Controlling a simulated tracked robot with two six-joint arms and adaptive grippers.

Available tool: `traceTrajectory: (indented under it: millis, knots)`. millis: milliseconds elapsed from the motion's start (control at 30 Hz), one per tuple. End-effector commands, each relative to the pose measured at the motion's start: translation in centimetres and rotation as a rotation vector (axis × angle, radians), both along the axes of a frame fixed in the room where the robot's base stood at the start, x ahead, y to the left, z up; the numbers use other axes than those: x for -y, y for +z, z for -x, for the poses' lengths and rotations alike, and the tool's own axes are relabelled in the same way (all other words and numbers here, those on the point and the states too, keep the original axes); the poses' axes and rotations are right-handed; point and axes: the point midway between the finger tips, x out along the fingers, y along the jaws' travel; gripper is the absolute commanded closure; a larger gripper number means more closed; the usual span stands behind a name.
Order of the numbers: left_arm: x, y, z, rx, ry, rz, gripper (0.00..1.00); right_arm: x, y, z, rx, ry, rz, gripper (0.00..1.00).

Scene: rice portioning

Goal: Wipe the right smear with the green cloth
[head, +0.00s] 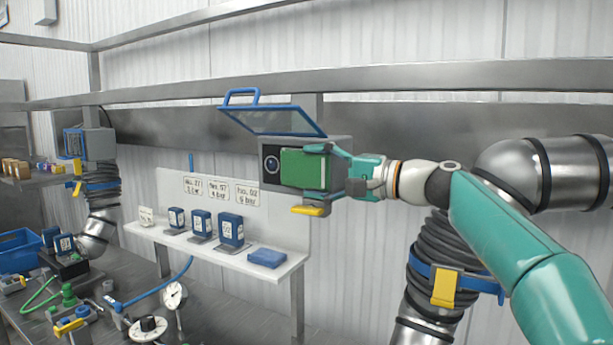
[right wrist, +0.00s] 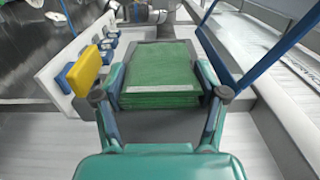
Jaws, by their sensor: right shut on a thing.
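The green cloth (head: 303,170) is a thick, folded, flat green pad. My right gripper (head: 327,170) is shut on it and holds it in front of a grey box (head: 272,151) with a round dark lens. In the right wrist view, the cloth (right wrist: 160,72) lies between the two fingers of the gripper (right wrist: 163,92). I cannot tell whether the cloth touches the box. I cannot make out a smear in either view; the cloth and gripper hide part of the box front. My left gripper is not in view.
A blue-framed pane (head: 270,121) stands raised above the box. A yellow handle (head: 311,210) sticks out below it. A white shelf (head: 215,250) holds several blue packs and a flat blue pad (head: 267,257). A gauge (head: 174,295) and tools crowd the lower left bench.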

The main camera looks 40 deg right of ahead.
Motion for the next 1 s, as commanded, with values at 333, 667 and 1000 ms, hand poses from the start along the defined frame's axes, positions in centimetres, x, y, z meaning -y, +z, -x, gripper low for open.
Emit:
traceTrajectory:
  millis: [333, 667, 1000]
  knots:
    - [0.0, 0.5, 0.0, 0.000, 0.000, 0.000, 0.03, -0.1, 0.1, -0.8, 0.000, 0.000, -0.001, 0.62]
    - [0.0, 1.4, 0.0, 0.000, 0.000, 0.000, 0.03, -1.2, 0.1, -3.4, -0.001, -0.001, 0.000, 0.62]
    - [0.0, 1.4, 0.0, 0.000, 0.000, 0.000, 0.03, -1.4, 0.0, -3.7, -0.001, -0.001, 0.001, 0.62]
